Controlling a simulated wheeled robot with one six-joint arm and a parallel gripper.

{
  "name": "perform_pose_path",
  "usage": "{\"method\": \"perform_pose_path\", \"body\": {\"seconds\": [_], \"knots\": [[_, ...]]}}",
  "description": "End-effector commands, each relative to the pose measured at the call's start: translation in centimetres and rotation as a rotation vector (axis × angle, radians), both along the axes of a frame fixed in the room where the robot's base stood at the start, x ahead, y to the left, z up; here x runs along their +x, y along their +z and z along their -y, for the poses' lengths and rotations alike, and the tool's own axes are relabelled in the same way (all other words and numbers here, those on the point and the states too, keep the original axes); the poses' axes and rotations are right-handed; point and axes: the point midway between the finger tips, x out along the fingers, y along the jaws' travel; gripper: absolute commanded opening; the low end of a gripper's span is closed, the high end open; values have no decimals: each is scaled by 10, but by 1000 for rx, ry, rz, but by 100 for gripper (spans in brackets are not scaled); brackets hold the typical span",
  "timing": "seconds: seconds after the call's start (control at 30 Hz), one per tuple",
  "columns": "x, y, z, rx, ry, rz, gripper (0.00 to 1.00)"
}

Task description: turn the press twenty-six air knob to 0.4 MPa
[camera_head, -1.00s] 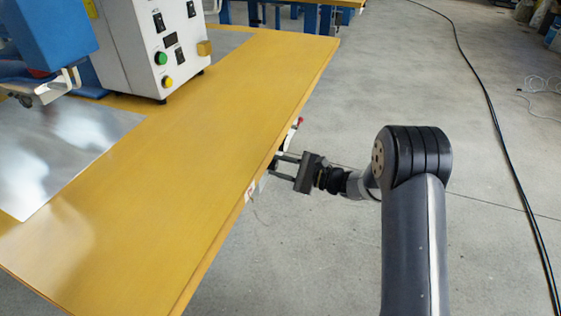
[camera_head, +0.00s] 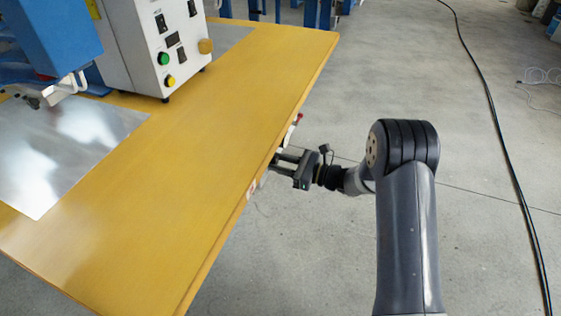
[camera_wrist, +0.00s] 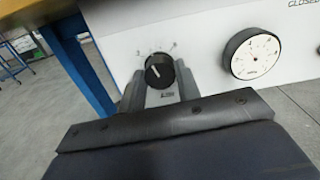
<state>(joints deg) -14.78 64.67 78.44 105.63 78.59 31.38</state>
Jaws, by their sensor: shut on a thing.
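The air knob (camera_wrist: 159,70) is a round black knob with a white pointer line on a white panel, seen in the wrist view. In the head view my gripper (camera_head: 281,161) reaches the table's right edge, and the knob is hidden there.
The yellow table (camera_head: 190,150) fills the left, with a metal sheet (camera_head: 50,150) and a white control box (camera_head: 155,50) on it. A red-tipped lever (camera_head: 299,117) sticks out past the table edge near my gripper.

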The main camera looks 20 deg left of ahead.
Motion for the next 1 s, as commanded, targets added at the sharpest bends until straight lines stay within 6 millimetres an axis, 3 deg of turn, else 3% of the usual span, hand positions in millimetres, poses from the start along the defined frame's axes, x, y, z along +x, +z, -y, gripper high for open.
{"method": "perform_pose_path", "body": {"seconds": [0.37, 0.4, 0.63, 0.87, 1.0], "knots": [[0, -2, 1, -3, 0, -6, 9], [0, -2, 1, -3, 0, -6, 33], [0, -1, 0, -2, 0, -5, 52], [0, 0, 0, -1, 0, -4, 53], [0, 0, 10, 0, -3, -4, 53]]}}
